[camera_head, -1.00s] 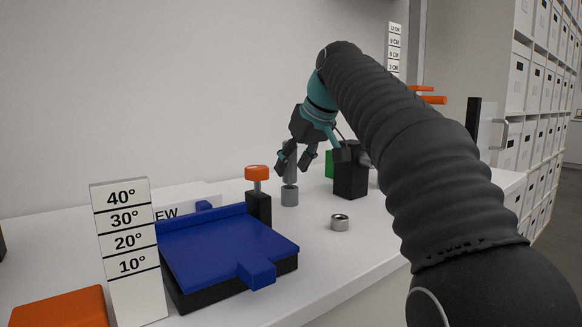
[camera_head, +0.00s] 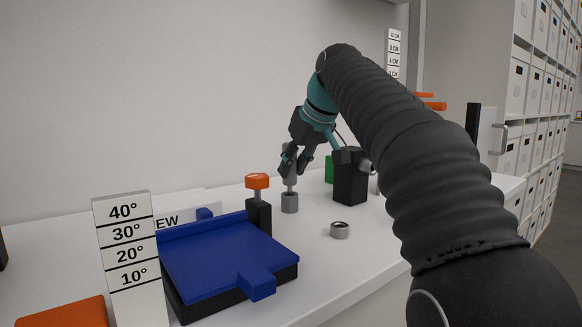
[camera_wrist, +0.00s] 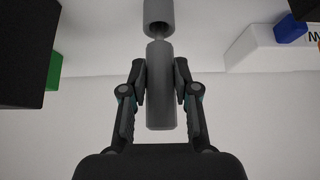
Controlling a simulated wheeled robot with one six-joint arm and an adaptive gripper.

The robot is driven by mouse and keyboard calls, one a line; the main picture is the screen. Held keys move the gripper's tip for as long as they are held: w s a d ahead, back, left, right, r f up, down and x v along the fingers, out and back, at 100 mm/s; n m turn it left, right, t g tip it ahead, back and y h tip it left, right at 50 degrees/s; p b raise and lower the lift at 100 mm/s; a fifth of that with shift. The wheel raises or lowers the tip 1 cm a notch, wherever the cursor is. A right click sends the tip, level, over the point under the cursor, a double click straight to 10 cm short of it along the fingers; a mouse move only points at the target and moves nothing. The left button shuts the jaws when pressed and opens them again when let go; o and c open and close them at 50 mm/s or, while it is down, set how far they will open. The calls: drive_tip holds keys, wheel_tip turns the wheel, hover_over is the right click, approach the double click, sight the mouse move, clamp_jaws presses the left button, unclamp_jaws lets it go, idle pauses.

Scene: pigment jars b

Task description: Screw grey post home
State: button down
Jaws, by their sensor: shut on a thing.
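The grey post (camera_head: 291,178) stands upright at the short grey cylinder (camera_head: 290,203) on the white bench. My gripper (camera_head: 294,171) is shut on the post above the cylinder. In the wrist view the post (camera_wrist: 160,110) sits between both fingers (camera_wrist: 160,82). Its narrow tip meets the grey cylinder (camera_wrist: 159,13) in line with it. I cannot tell how deep the tip sits, as the join is small in both views.
A loose grey ring (camera_head: 340,230) lies right of the cylinder. An orange-topped black post (camera_head: 258,200) and a blue plate (camera_head: 215,255) stand left. A black block (camera_head: 350,180) and a green piece (camera_head: 329,168) stand close right. Bench in front is clear.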

drive_tip(key=shift+r+p, duration=0.5)
drive_tip(key=shift+r, duration=1.45)
